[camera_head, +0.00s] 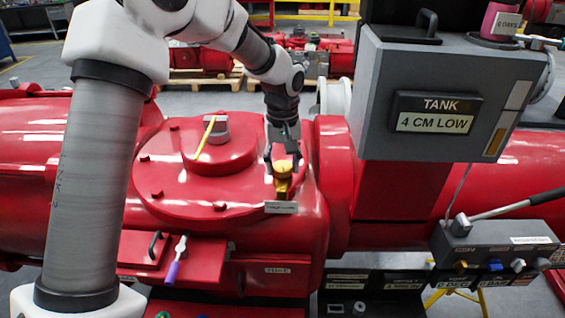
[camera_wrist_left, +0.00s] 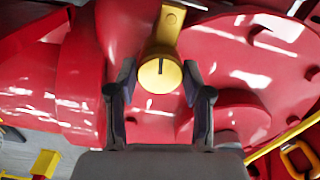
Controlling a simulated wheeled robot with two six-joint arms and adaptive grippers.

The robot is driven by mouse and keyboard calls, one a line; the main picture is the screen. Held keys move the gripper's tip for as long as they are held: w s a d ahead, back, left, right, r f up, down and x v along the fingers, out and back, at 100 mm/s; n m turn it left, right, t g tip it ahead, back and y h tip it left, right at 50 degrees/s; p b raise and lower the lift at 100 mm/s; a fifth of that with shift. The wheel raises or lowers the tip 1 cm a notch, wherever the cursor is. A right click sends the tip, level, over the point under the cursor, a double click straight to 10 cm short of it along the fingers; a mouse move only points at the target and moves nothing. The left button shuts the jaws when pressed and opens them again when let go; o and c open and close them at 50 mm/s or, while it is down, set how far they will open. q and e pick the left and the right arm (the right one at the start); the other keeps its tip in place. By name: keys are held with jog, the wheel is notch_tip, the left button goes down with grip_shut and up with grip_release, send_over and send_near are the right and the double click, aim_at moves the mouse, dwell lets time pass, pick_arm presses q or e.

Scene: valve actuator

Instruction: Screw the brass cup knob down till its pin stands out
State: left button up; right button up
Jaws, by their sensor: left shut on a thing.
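The brass cup knob (camera_head: 283,178) stands at the right edge of the round red cover (camera_head: 225,190), behind a small label plate. My left gripper (camera_head: 284,163) reaches down over it from above, with one finger on each side. In the left wrist view the knob (camera_wrist_left: 160,75) shows as a round yellow face with a dark line across it, on a yellow arm. My left gripper (camera_wrist_left: 160,85) is shut on it, its fingers along the knob's sides. I cannot make out a pin standing out. My right gripper is not in view.
A grey box (camera_head: 455,95) reading "TANK 4 CM LOW" stands close to the right of my arm. A purple-handled lever (camera_head: 174,265) is in front, and a grey control block (camera_head: 500,250) at right.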

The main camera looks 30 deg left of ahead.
pick_arm(q)
jog(key=m, duration=0.7)
jog(key=shift+s+f, duration=0.1)
jog(key=shift+f, duration=0.05)
jog(key=m, duration=0.6)
jog(key=shift+m, duration=0.4)
jog(key=m, duration=1.3)
jog(key=o, duration=1.2)
jog(key=shift+c, duration=0.2)
jog(key=shift+r, duration=0.2)
